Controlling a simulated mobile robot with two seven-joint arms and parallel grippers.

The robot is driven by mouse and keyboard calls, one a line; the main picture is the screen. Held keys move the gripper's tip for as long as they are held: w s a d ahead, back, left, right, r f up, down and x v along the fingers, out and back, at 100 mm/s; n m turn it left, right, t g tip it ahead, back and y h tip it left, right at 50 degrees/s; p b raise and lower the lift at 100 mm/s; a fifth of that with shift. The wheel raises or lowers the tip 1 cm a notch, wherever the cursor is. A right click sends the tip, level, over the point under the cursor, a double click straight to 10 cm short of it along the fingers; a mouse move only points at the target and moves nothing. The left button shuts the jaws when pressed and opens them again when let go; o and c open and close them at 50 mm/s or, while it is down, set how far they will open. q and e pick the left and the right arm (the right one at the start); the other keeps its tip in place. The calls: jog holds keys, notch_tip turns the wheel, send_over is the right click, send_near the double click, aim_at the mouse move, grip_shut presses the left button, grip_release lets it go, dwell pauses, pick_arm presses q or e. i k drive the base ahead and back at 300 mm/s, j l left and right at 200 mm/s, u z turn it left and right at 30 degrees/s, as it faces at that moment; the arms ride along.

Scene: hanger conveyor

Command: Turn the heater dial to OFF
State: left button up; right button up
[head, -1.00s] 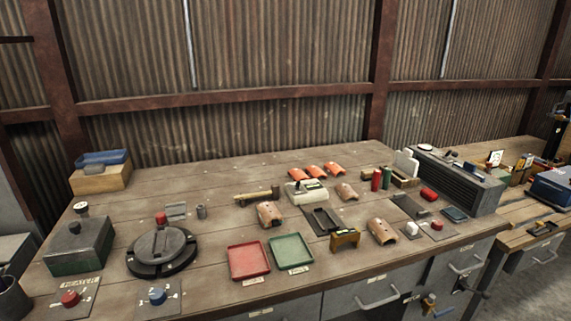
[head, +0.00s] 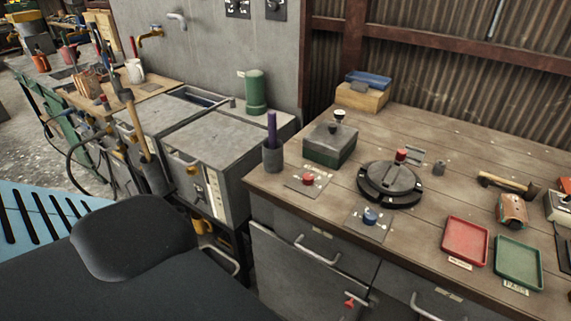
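The heater dial is a small red knob (head: 308,179) on a flat grey plate at the left front part of the wooden workbench. Its label and setting are too small to read in the current view. A dark box with a small knob on top (head: 330,143) stands behind the red dial. Neither gripper is in view. A dark part of mine fills the lower left corner.
The wooden bench also holds a round dark lidded device (head: 390,182), a red tray (head: 465,240), a green tray (head: 518,262) and a dark cup with a purple stick (head: 273,157). A grey sink unit (head: 215,150) adjoins on the left. Drawers lie under the bench front.

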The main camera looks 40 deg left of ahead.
aim_at(308, 180)
jog(key=u, duration=1.1)
